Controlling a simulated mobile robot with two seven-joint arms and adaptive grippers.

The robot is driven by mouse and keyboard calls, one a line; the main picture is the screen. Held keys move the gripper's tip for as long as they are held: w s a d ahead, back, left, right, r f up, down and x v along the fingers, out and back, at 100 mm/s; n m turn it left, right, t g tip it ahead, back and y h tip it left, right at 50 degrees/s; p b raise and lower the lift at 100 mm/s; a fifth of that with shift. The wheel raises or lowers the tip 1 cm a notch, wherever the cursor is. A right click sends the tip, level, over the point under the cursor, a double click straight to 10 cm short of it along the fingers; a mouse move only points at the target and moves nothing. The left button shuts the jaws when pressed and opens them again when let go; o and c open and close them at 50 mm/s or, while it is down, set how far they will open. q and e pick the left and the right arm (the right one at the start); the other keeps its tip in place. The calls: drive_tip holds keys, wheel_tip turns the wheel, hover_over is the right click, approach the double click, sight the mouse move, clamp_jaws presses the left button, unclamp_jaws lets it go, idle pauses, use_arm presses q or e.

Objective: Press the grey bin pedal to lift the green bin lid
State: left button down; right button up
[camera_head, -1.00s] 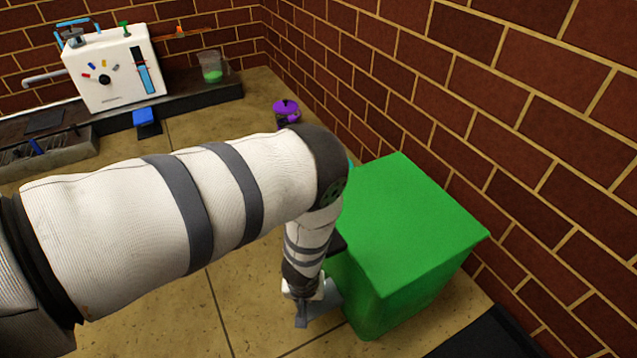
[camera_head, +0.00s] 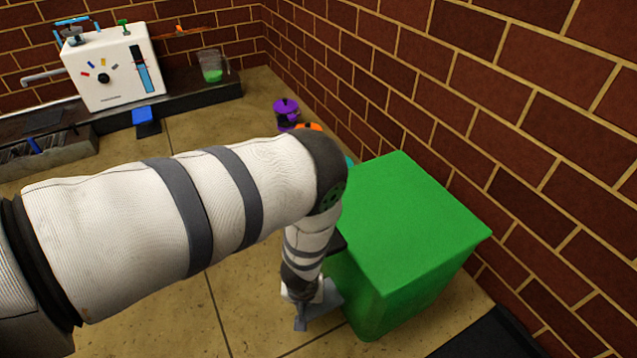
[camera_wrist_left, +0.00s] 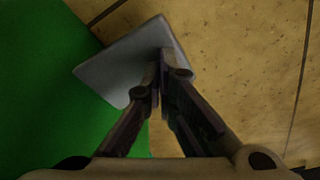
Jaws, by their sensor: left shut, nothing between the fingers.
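The green bin (camera_head: 405,225) stands at the right against the brick wall, its lid lying flat on top. The grey pedal (camera_head: 327,303) sticks out low from the bin's near left side; it also shows in the left wrist view (camera_wrist_left: 120,68) as a pale plate beside the green wall. My left gripper (camera_head: 300,322) is shut and empty, pointing down at the pedal. In the left wrist view its fingertips (camera_wrist_left: 160,62) overlap the pedal's surface; I cannot tell whether they press it. My left forearm hides part of the bin's left side. My right gripper is out of view.
A purple pot (camera_head: 286,108) and an orange object (camera_head: 309,127) stand behind the arm by the wall. A white machine (camera_head: 112,68) and a glass with green contents (camera_head: 211,66) are at the back left. A dark mat (camera_head: 480,335) lies at front right.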

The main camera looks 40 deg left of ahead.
use_arm(q)
drive_tip(key=shift+f+b, duration=1.05)
drive_tip(key=shift+f, duration=0.6)
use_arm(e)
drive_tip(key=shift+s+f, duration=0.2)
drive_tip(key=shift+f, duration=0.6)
use_arm(q)
drive_tip(key=shift+r, duration=0.1)
drive_tip(key=shift+r+p, duration=0.4)
wheel_tip(320, 180, up, 8)
drive_tip(key=p, duration=0.5)
drive_tip(key=shift+r+p, duration=0.25)
drive_tip(key=shift+p, duration=0.1)
drive_tip(key=shift+f, duration=0.25)
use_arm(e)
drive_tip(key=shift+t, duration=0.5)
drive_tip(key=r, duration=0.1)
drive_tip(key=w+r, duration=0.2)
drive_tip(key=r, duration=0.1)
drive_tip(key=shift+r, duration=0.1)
